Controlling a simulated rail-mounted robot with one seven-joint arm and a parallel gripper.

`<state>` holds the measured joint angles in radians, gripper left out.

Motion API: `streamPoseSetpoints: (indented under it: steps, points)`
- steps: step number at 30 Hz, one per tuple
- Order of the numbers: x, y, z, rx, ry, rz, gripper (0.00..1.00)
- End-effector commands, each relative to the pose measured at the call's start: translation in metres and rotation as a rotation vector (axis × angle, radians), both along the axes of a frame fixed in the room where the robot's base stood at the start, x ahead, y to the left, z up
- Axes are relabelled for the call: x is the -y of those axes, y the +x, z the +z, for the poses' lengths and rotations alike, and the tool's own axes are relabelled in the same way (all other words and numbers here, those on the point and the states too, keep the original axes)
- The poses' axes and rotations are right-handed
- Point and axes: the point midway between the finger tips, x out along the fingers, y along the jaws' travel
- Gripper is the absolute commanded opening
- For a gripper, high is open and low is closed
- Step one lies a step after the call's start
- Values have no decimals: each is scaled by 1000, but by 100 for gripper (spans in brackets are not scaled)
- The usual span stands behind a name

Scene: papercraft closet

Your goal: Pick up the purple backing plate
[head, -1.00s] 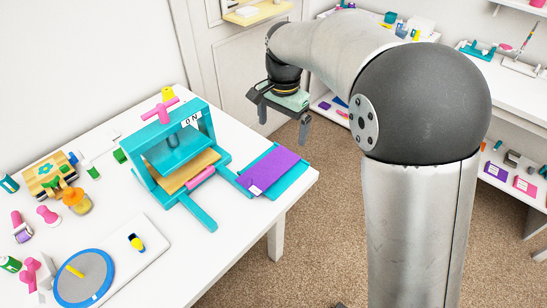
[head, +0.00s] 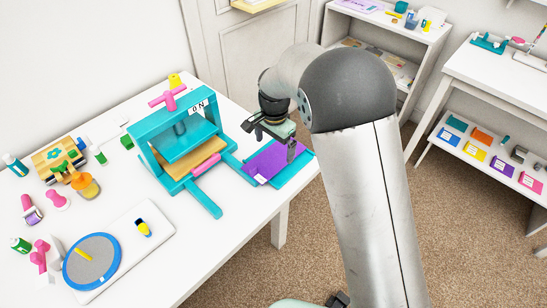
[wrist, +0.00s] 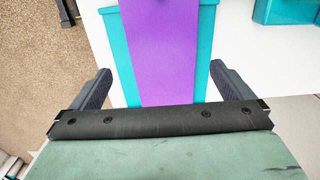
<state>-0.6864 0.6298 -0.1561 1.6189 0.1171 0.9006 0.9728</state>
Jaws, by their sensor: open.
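The purple backing plate (head: 270,160) lies flat on a teal tray (head: 247,178) at the right end of the white table. It also shows in the wrist view (wrist: 165,50), with teal (wrist: 123,65) along both its sides. My gripper (head: 272,143) is above the plate in the head view and hides part of it. In the wrist view my gripper (wrist: 160,88) is open and empty, one finger on each side of the plate and tray. I cannot tell the exact height of the fingers above the table.
A teal press (head: 180,140) with a pink handle stands left of the tray. A blue round disc on a white board (head: 152,255) and several small craft items lie further left. The table's right edge is close to the tray. White shelves (head: 500,165) stand at the right.

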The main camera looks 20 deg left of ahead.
Motion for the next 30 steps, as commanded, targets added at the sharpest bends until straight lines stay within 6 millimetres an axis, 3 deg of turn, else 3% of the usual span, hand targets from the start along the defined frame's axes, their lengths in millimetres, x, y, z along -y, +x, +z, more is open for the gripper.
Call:
streamPoseSetpoints:
  steps: [9,17,22,30]
  points:
    - [-3,3,-42,-2,-1,0,100]
    - [-3,3,-46,-1,0,0,100]
    - [-3,3,-46,-1,0,0,58]
    - [-3,3,-45,0,0,0,56]
